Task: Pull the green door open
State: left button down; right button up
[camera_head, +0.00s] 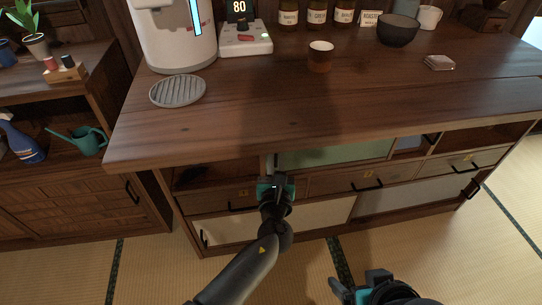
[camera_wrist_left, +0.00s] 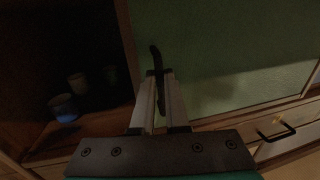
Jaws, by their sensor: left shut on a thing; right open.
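The green door (camera_head: 335,155) is a flat green panel in the upper row of the cabinet, under the counter top. It also fills much of the left wrist view (camera_wrist_left: 225,50). Its black upright bar handle (camera_wrist_left: 155,55) is near the panel's left edge. My left gripper (camera_head: 274,176) is at that left edge, with its fingers on either side of the handle in the left wrist view (camera_wrist_left: 160,78), shut on it. The overhanging counter hides the door's top in the head view. My right gripper (camera_head: 362,287) is open and empty, low in front of the cabinet.
The wooden counter (camera_head: 300,115) overhangs the door. Left of the door is a dark open compartment with cups (camera_wrist_left: 64,106). Drawers with black handles (camera_head: 365,182) and a pale panel (camera_head: 290,222) lie below. Tatami floor in front is clear apart from my arms.

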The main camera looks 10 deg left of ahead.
pick_arm(q)
jog(key=c, duration=0.9)
grip_release()
jog(key=shift+c, duration=0.2)
jog(key=shift+s, duration=0.15)
jog(key=shift+s+p, duration=0.35)
jog(key=shift+s, duration=0.3)
jog(key=shift+s+d, duration=0.1)
jog(key=shift+s, duration=0.35)
jog(key=s+d+p, duration=0.1)
jog(key=s+p, duration=0.2)
jog(key=s, duration=0.9)
jog(key=shift+s+p, duration=0.35)
pick_arm(e)
notch_tip(320, 180, down, 7)
jog(key=s+d+g, duration=0.1)
jog(key=s+g, duration=0.1)
jog(key=shift+d+g+h, duration=0.3)
jog(key=shift+h, duration=0.1)
jog(key=shift+r, duration=0.1)
